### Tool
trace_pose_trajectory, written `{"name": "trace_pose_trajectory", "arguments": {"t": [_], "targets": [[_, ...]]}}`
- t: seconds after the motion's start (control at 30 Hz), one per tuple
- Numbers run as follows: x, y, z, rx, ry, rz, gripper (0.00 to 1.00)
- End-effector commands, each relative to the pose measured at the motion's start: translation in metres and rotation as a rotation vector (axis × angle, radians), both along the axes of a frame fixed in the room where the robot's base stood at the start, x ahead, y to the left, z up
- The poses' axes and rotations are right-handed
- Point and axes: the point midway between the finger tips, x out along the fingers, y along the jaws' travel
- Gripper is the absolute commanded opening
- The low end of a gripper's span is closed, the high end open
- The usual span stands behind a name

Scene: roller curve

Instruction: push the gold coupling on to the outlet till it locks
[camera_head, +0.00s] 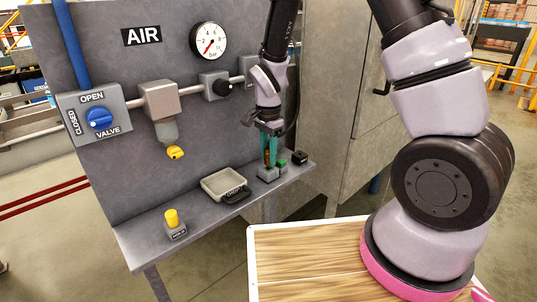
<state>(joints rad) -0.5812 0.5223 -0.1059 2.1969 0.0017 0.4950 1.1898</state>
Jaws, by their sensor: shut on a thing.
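My gripper (268,160) points down at the right part of the grey bench shelf, its teal fingers shut on a small gold-brown piece, which looks like the gold coupling (267,156). The piece is mostly hidden between the fingers. It is just above or in a small grey block (268,174) on the shelf; I cannot tell whether it touches. A pipe runs right along the panel to a grey fitting (246,66) behind my arm. This may be the outlet, but its end is hidden.
The panel (110,75) carries a blue valve knob (100,118), a gauge (208,41) and a filter with a yellow knob (175,152). The shelf holds a yellow-topped block (172,219), a shallow tray (225,184), a green block (281,164) and a black block (299,157).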

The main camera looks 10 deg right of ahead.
Motion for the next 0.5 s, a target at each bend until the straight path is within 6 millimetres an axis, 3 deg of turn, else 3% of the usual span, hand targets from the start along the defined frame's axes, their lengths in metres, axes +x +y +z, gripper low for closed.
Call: {"name": "trace_pose_trajectory", "arguments": {"t": [0.5], "targets": [[-0.0002,0.0001,-0.0034,-0.001,0.001,-0.001,0.0]]}}
